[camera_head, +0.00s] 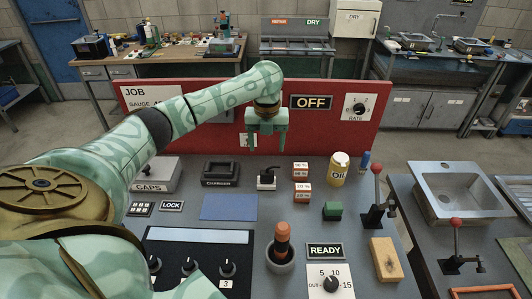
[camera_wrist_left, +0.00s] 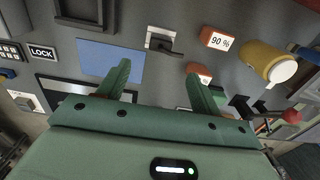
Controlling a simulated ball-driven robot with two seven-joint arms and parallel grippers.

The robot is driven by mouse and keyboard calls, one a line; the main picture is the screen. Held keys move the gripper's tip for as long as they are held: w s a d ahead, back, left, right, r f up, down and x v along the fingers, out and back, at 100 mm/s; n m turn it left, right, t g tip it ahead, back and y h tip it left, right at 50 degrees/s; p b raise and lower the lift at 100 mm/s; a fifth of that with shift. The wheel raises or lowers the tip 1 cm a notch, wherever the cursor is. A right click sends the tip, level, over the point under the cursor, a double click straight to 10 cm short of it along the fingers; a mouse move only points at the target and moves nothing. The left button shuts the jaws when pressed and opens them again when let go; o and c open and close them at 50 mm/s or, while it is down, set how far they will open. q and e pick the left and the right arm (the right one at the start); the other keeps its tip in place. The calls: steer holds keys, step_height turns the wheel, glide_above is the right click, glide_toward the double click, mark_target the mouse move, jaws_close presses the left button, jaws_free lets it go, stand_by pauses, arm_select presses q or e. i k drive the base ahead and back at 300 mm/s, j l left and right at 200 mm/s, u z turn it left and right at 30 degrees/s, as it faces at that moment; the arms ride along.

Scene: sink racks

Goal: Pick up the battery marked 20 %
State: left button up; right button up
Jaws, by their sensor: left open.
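Two small orange-and-white batteries lie on the grey bench. The farther battery (camera_head: 300,170) reads 90 % in the left wrist view (camera_wrist_left: 219,40). The nearer battery (camera_head: 302,190) also shows in the left wrist view (camera_wrist_left: 203,71), where my finger partly covers it; only the end of its label shows, so I cannot read its number for certain. My left gripper (camera_head: 266,141) is open and empty, raised above the bench, beyond and left of the batteries in the head view. Its spread fingers also show in the left wrist view (camera_wrist_left: 159,74). My right gripper is not in view.
A yellow oil can (camera_head: 338,169) and a blue bottle (camera_head: 365,161) stand right of the batteries. A switch with a lever (camera_head: 267,179) is to their left, a green block (camera_head: 333,211) nearer. A red panel (camera_head: 330,126) stands behind. The blue mat (camera_head: 229,207) is bare.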

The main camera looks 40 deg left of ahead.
mark_target(303, 191)
steer(key=k+l, duration=0.55)
steer(key=l, duration=0.15)
steer(key=k+l, duration=0.6)
steer(key=l, duration=0.15)
